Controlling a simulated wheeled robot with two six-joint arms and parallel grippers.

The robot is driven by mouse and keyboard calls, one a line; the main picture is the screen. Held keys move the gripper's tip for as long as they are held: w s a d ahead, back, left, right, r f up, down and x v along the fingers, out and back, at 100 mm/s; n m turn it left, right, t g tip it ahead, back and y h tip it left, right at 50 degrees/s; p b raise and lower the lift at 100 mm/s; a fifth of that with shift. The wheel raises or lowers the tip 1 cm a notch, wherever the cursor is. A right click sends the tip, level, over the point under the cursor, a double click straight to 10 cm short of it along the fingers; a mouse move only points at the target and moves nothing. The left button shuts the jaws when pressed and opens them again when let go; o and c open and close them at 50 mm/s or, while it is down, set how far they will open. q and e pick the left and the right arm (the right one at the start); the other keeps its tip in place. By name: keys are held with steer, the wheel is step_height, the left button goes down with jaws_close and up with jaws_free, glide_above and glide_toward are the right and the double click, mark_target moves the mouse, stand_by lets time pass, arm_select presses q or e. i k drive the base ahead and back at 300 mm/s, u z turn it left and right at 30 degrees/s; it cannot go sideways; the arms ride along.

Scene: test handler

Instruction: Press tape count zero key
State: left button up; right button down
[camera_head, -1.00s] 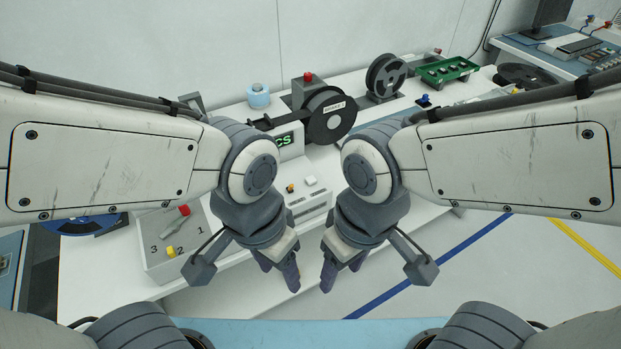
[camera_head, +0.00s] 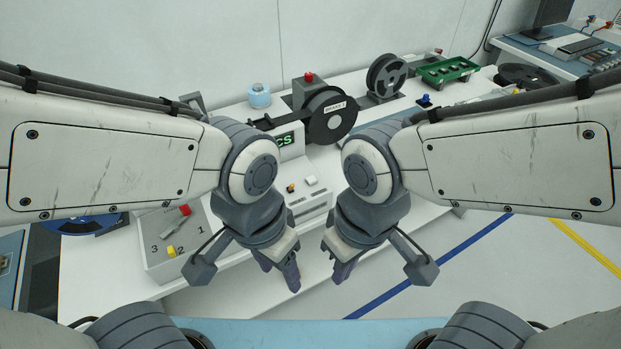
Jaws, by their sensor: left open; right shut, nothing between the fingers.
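The white test handler (camera_head: 318,197) stands on the bench, with a green-lit display (camera_head: 285,141) partly hidden by my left arm. A small orange key (camera_head: 291,188) and a white key (camera_head: 311,181) sit on its top; I cannot read any label that says which is the tape count zero key. My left gripper (camera_head: 287,276) points down in front of the handler, open and empty, apart from the keys. My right gripper (camera_head: 342,272) hangs just right of it, shut and empty, also in front of and below the keys.
A black reel (camera_head: 330,115), a grey reel (camera_head: 386,77) and a green tray (camera_head: 446,70) stand behind. Clear floor lies to the right.

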mark_target(312, 180)
steer(key=z, duration=0.4)
steer(key=k, duration=1)
steer(key=z, duration=0.6)
steer(key=k, duration=0.35)
steer(key=u, duration=0.5)
steer(key=i, duration=0.55)
steer(key=u, duration=0.75)
steer(key=i, duration=0.65)
steer(key=z, duration=0.45)
steer(key=i, duration=0.6)
steer(key=z, duration=0.6)
